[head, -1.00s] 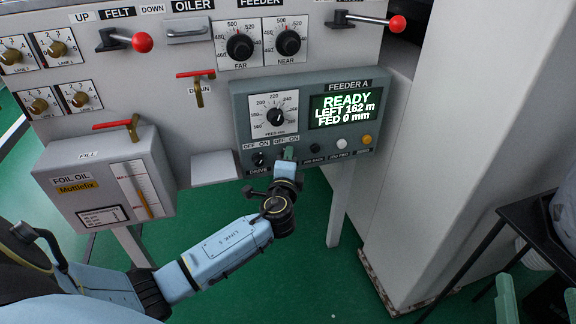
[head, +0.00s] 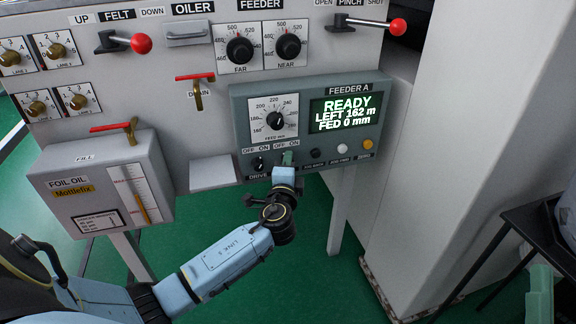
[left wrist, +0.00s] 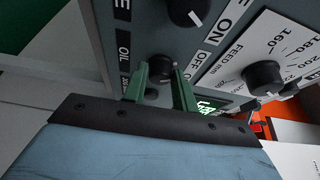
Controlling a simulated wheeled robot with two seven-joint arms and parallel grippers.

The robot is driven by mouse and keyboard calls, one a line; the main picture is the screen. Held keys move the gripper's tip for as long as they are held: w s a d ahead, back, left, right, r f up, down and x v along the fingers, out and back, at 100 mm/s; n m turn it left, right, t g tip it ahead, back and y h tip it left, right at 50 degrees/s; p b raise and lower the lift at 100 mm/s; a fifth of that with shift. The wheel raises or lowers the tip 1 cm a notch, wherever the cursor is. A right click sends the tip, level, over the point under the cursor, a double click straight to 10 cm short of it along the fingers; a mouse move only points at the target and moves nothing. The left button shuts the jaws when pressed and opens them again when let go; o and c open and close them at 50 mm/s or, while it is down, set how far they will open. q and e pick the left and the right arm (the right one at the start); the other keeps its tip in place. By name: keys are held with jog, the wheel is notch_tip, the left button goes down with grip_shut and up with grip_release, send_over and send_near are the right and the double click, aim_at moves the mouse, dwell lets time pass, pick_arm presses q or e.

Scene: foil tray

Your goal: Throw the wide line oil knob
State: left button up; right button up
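The oil knob (left wrist: 160,66) is a small dark round knob beside the OIL label in the left wrist view, with OFF and ON marks near it. My left gripper (left wrist: 161,80) has two green fingers standing apart, one on each side of this knob as seen there. I cannot tell whether they touch it. In the head view the left gripper (head: 287,158) is at the lower edge of the FEEDER A panel (head: 240,110), right of the DRIVE knob (head: 257,164), and hides the oil knob. A green part of my right gripper (head: 540,292) shows at the lower right, mostly cut off.
The FEED dial (head: 274,120) is above the left gripper. A display (head: 345,112) reads READY, LEFT 162 m, FED 0 mm. Black, white and orange buttons (head: 367,144) sit to the right. A foil oil box (head: 100,185) hangs at left. Green floor is open below.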

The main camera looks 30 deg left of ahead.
pick_arm(q)
jog(key=o, duration=0.4)
jog(key=shift+o, duration=0.2)
jog(key=p+v, duration=0.3)
jog(key=v, duration=1)
jog(key=shift+s, duration=0.2)
pick_arm(e)
notch_tip(320, 180, down, 10)
jog(key=w+d+g+h, duration=0.1)
jog(key=g+h, duration=0.1)
jog(key=g, duration=0.5)
jog(key=shift+w+d+f+g+h, duration=0.15)
jog(key=shift+w+f+g+h, duration=0.15)
jog(key=shift+w+h, duration=0.1)
pick_arm(q)
jog(key=shift+d, duration=0.15)
